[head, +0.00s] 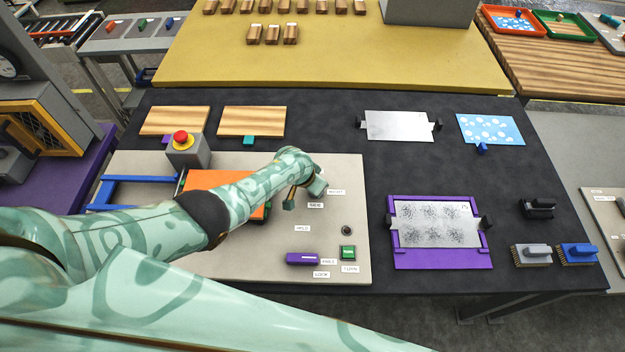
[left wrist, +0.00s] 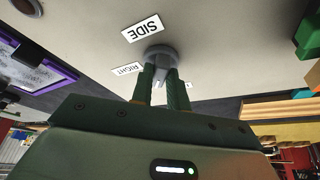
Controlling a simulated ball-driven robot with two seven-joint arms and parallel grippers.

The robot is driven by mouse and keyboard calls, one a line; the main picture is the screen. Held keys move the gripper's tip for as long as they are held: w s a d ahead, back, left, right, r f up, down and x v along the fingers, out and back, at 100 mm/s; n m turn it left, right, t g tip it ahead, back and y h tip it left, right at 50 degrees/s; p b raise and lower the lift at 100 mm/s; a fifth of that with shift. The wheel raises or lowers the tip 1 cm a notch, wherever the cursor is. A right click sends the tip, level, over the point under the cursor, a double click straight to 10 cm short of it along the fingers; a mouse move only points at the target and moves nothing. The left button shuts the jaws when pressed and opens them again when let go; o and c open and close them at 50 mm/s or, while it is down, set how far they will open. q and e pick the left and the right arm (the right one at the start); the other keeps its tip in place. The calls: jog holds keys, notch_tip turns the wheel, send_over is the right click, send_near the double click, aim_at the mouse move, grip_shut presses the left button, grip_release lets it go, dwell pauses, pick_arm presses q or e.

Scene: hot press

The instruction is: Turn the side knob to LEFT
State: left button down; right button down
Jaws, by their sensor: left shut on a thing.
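The side knob (left wrist: 161,52) is a round grey knob on the pale panel, seen in the left wrist view beside a SIDE label (left wrist: 142,27) and a RIGHT label (left wrist: 127,69). A third label behind the fingers is mostly hidden. My left gripper (left wrist: 163,80) is shut on the knob, with one green finger on each side of it. In the head view my left gripper (head: 314,189) is at the panel (head: 265,250), next to the RIGHT label (head: 336,192), and hides most of the knob. My right gripper is not in view.
An orange plate (head: 215,181) lies under my left forearm, with a red stop button (head: 180,137) behind it. A purple lever (head: 302,259), a black knob (head: 347,230) and a green block (head: 347,252) are at the panel's front right. A purple tray (head: 442,259) stands farther right.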

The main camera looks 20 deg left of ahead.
pick_arm(q)
jog(key=shift+d+n+y+p, duration=0.2)
jog(key=shift+n+y+p, duration=0.1)
jog(key=shift+n, duration=0.7)
jog(key=shift+s+d+n+y, duration=0.1)
jog(key=shift+n+y, duration=0.3)
jog(key=shift+n, duration=0.4)
jog(key=shift+d+n+y, duration=0.1)
jog(key=shift+n+y, duration=0.7)
jog(key=shift+n, duration=1.2)
jog(key=c, duration=1.4)
grip_release()
jog(key=shift+o, duration=0.2)
